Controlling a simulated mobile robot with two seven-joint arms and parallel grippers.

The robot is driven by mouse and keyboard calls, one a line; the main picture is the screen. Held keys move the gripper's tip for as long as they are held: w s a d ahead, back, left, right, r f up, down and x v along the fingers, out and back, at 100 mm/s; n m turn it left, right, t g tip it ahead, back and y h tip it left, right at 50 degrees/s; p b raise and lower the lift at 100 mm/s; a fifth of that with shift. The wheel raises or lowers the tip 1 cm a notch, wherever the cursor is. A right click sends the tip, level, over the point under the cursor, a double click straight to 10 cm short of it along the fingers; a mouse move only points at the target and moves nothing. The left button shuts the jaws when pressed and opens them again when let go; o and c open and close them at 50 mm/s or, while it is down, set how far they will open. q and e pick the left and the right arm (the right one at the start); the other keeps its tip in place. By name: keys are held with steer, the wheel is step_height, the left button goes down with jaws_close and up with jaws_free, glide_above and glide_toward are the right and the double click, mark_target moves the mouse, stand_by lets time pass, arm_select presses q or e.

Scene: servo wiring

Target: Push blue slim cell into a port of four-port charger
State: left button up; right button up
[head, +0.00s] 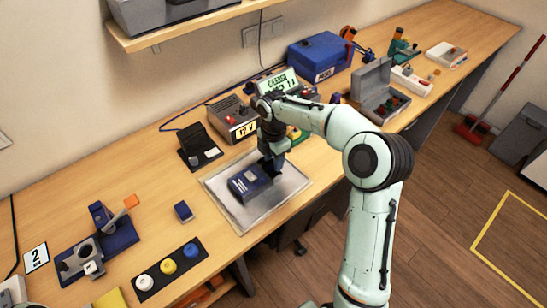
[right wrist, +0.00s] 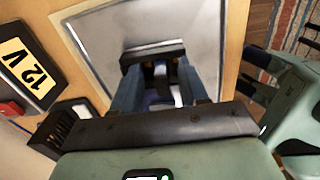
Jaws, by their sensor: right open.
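A dark blue box with a pale label (head: 250,184), which looks like the charger, lies on the silver tray (head: 285,192); its ports are too small to make out. My right gripper (head: 273,165) points down at the box's far right edge, jaws open. In the right wrist view the open jaws (right wrist: 158,85) are over the tray, with dark and blue parts between and below them; I cannot tell whether a cell is among these. A small dark blue block (head: 183,211) lies on the bench left of the tray; I cannot tell if it is the slim cell. My left gripper is not in view.
A 12 V supply (head: 233,121) and a black stand (head: 200,148) are behind the tray. A strip of coloured buttons (head: 170,267) and a blue fixture (head: 97,245) are at left. An open grey case (head: 378,95) is at right.

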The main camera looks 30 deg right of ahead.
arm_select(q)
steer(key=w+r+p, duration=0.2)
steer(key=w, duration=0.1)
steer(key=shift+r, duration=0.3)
arm_select(e)
step_height(320, 180, up, 13)
steer(key=shift+r, duration=0.2)
